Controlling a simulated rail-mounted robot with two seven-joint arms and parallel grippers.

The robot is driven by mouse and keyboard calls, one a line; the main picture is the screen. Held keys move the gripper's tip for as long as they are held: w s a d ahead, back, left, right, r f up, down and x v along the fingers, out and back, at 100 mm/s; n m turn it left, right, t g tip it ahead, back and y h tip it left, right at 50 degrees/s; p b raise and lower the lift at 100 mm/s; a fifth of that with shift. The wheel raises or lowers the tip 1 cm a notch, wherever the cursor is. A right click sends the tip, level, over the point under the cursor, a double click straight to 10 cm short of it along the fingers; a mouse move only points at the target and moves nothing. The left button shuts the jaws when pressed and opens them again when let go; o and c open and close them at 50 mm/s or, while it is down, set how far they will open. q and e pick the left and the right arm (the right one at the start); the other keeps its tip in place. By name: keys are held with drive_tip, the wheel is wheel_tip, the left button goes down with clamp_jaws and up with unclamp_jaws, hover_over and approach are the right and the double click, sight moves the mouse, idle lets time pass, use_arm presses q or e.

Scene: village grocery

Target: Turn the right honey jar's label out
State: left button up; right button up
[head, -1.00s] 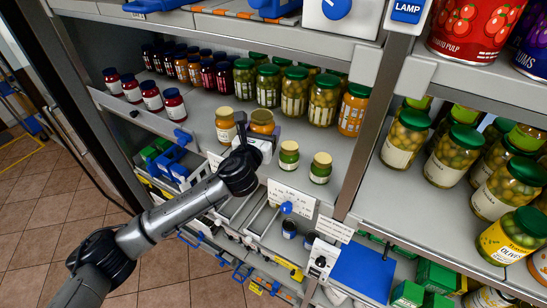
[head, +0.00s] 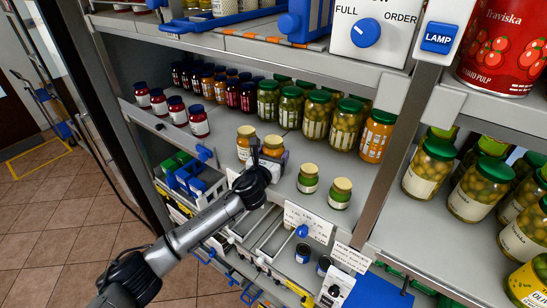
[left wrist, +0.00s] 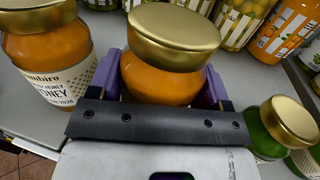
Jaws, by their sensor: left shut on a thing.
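The right honey jar (head: 273,145) has a gold lid and orange body and stands upright on the shelf. In the left wrist view this jar (left wrist: 172,72) sits between purple finger pads; the body side facing me shows plain orange, with no label visible, and its lower part is hidden. My left gripper (left wrist: 170,90) is shut on it; in the head view the gripper (head: 267,162) is partly hidden by my wrist. The left honey jar (head: 245,142) stands close beside it; its cream label faces out in the left wrist view (left wrist: 50,75). My right gripper is not in view.
Two small green jars with gold lids (head: 308,178) (head: 340,193) stand right of the honey. Large pickle jars (head: 317,114) stand behind, and dark jam jars (head: 198,120) stand to the left. Bare shelf shows between the jam and honey.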

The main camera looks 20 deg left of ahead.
use_arm(q)
drive_tip(key=shift+n+y+b, duration=0.6)
drive_tip(key=shift+y+b, duration=0.3)
drive_tip(key=shift+d+r+y, duration=0.1)
drive_tip(key=shift+r+y, duration=0.05)
drive_tip(key=shift+y, duration=0.15)
drive_tip(key=shift+n+y+p, duration=0.35)
drive_tip(key=shift+n+y, duration=0.55)
drive_tip(key=shift+y, duration=0.2)
drive_tip(key=shift+f, duration=0.2)
drive_tip(key=shift+f, duration=0.1)
drive_tip(key=o, duration=1.2)
drive_tip(key=shift+o, duration=1.2)
